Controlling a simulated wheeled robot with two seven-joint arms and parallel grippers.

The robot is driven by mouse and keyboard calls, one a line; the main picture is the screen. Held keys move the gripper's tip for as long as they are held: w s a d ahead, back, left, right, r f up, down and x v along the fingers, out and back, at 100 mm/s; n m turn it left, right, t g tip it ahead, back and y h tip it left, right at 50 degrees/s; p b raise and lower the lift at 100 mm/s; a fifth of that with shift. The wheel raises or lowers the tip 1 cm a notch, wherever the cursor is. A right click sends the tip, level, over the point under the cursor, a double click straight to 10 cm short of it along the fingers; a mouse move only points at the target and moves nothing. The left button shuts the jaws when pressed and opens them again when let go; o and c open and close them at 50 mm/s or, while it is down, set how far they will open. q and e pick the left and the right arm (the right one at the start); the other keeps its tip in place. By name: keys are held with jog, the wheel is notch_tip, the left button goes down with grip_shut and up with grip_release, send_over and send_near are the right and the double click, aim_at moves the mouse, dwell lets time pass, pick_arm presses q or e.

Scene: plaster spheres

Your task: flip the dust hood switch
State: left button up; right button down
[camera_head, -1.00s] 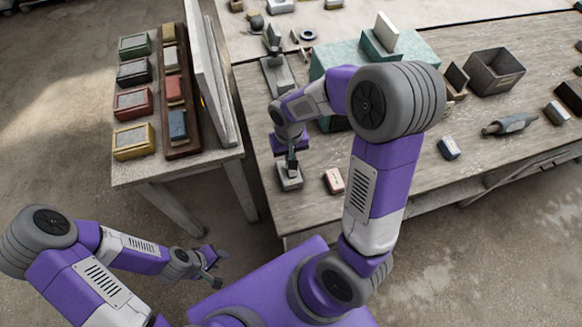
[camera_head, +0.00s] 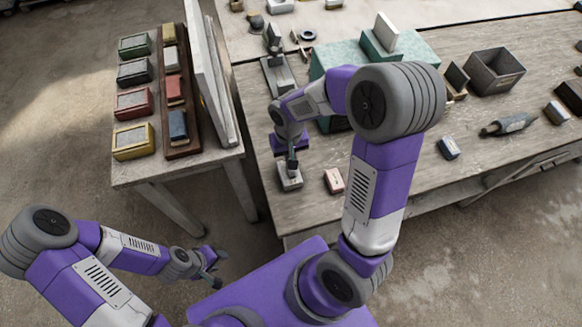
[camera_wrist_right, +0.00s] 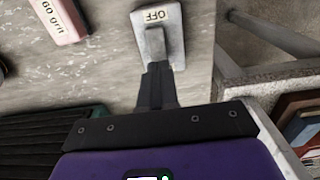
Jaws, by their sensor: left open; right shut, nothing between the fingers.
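The dust hood switch (camera_head: 289,178) is a small pale plate near the front left edge of the workbench. In the right wrist view its plate (camera_wrist_right: 173,45) carries an "OFF" label at the far end and a grey lever (camera_wrist_right: 154,46). My right gripper (camera_wrist_right: 157,72) is shut and empty, with its fingertips at the near end of the lever. I cannot tell whether they touch. In the head view the right gripper (camera_head: 292,166) is just over the switch and hides part of it. My left gripper (camera_head: 219,268) is open and empty, low in front of the side table.
A pink block (camera_head: 334,181) marked "60 grit" in the wrist view (camera_wrist_right: 61,18) lies right of the switch. The side table (camera_head: 207,165) stands left, across a gap.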

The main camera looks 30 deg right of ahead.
jog(key=shift+f+b, duration=0.9)
jog(key=shift+f, duration=0.15)
dwell(0.5)
jog(key=shift+r+p, duration=2.95)
jog(key=shift+r, duration=0.6)
